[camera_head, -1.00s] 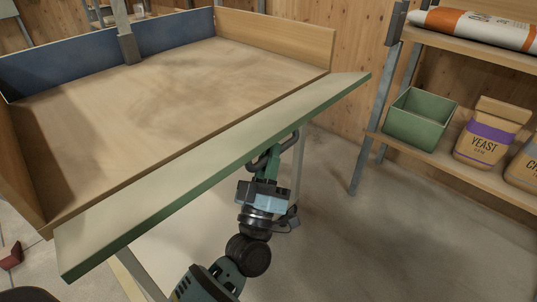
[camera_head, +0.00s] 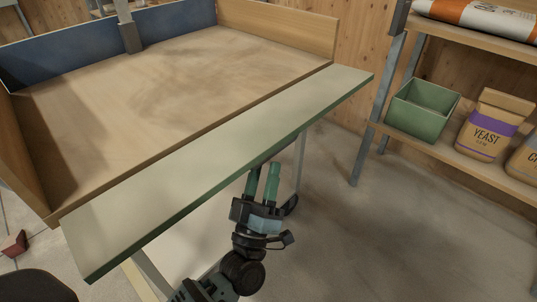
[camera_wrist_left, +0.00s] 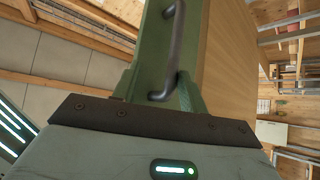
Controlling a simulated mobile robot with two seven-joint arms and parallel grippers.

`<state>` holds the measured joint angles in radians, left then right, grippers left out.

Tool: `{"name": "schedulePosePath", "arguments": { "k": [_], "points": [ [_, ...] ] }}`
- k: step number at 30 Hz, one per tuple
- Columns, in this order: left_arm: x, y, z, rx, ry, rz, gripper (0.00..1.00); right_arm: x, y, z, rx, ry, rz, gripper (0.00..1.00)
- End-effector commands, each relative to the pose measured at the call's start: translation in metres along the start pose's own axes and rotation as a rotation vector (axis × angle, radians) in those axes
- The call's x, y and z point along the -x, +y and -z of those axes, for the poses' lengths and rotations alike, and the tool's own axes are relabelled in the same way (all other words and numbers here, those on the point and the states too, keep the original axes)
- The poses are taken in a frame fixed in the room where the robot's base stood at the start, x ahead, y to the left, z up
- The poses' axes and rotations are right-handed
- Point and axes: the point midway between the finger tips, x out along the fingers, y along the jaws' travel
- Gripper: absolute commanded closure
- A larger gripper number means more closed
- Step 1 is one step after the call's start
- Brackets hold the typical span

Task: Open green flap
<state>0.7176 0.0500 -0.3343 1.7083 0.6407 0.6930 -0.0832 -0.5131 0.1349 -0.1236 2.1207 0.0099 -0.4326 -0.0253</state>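The green flap (camera_head: 215,160) runs along the front edge of the wooden mixer box and is folded outward, its pale inner face turned up. In the left wrist view the flap's green outer side (camera_wrist_left: 153,40) carries a dark bar handle (camera_wrist_left: 174,50). My right gripper is not in view.
The mixer box has a wooden floor (camera_head: 150,95) and a blue back wall (camera_head: 75,52). At right a shelf (camera_head: 475,165) holds a green bin (camera_head: 423,110) and a yeast bag (camera_head: 490,125). The floor (camera_head: 340,235) between is clear.

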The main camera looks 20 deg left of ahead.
Motion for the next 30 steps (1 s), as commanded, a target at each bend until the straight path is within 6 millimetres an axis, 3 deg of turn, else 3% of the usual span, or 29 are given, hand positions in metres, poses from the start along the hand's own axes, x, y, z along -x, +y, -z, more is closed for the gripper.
{"name": "schedulePosePath", "arguments": {
  "k": [4,17,30],
  "points": [
    [0.017,0.003,-0.002,0.001,-0.007,-0.004,0.64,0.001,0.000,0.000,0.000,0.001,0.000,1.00],
    [0.022,0.003,-0.002,0.002,-0.006,-0.004,0.64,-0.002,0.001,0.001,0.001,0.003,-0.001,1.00],
    [0.047,-0.004,-0.003,0.002,-0.010,-0.002,0.64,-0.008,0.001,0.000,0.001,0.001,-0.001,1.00]
  ]
}}
